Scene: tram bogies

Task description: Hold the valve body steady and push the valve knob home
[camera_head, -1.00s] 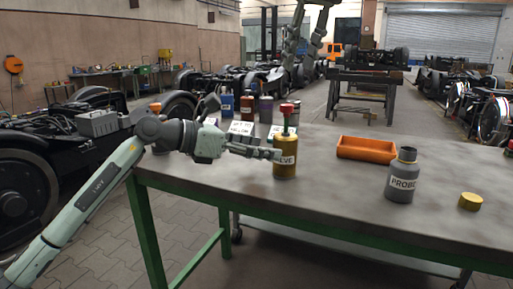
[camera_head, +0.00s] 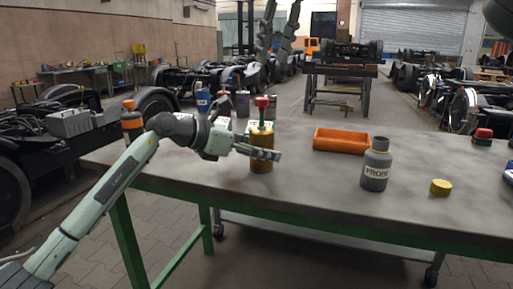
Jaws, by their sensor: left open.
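The valve body (camera_head: 262,165), a mustard-yellow cylinder, stands upright on the table, with a green stem and the red valve knob (camera_head: 262,101) above it. A gap of green stem shows below the knob. My left gripper (camera_head: 266,153) reaches in from the left at the valve body's mid-height. Its fingers are open and cross the front of the body, with tips just past its right edge. They cover the label. Whether a finger is behind the body, or touching it, is hidden. A dark rounded shape at the top right edge may be part of my right arm; its fingers cannot be made out.
On the grey table (camera_head: 300,190) are an orange bin (camera_head: 341,141), a grey PROBE bottle (camera_head: 376,168) and a yellow cap (camera_head: 441,187). Several containers stand behind the valve. An orange-topped container (camera_head: 131,120) is behind my left arm. The table's front middle is clear.

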